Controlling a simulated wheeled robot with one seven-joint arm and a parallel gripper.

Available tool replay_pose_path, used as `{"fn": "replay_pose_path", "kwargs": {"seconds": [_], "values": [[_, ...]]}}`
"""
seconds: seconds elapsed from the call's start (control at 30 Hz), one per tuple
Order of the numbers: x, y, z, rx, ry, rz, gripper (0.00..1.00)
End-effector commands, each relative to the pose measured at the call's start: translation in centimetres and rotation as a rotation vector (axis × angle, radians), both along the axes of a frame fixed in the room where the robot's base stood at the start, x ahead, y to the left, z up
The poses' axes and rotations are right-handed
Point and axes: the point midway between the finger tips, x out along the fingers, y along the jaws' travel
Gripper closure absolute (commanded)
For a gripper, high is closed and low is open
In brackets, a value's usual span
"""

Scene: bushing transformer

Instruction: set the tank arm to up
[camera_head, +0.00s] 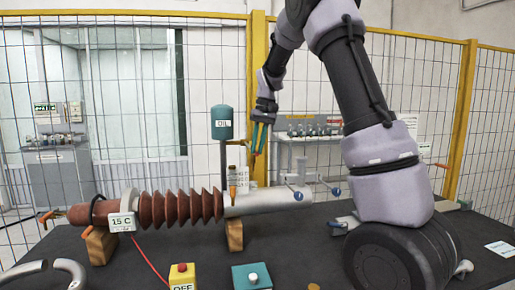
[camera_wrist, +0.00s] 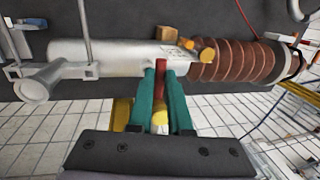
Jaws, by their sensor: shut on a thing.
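The green oil tank (camera_head: 222,122), labelled OIL, stands on a post behind the bushing. My gripper (camera_head: 257,150) is just right of the tank, with its teal fingers pointing down. In the wrist view my gripper (camera_wrist: 161,78) is shut on a red bar (camera_wrist: 160,70) that lies between the two fingers; it looks like the tank arm. A pale round end and a yellow part (camera_wrist: 122,113) show close to the fingers. The fingers hide much of the bar, and its exact tilt is hard to tell.
A ribbed brown bushing (camera_head: 180,208) with a silver tube (camera_head: 268,199) lies on wooden blocks on the dark table (camera_head: 200,262). A yellow OFF button box (camera_head: 182,277) and a teal button box (camera_head: 252,277) are at the front. A yellow-framed mesh fence (camera_head: 466,110) stands behind.

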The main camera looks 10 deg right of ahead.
Motion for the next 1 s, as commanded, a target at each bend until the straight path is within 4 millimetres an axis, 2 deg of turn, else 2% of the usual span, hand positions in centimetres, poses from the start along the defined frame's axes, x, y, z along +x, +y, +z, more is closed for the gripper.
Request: {"fn": "replay_pose_path", "kwargs": {"seconds": [0.6,0.8,1.0], "values": [[2.2,-0.2,6.6,-0.008,0.31,0.008,1.0],[2.8,-0.2,8.0,-0.004,0.376,0.0,1.0],[3.0,-0.1,8.5,-0.002,0.393,-0.003,1.0]]}}
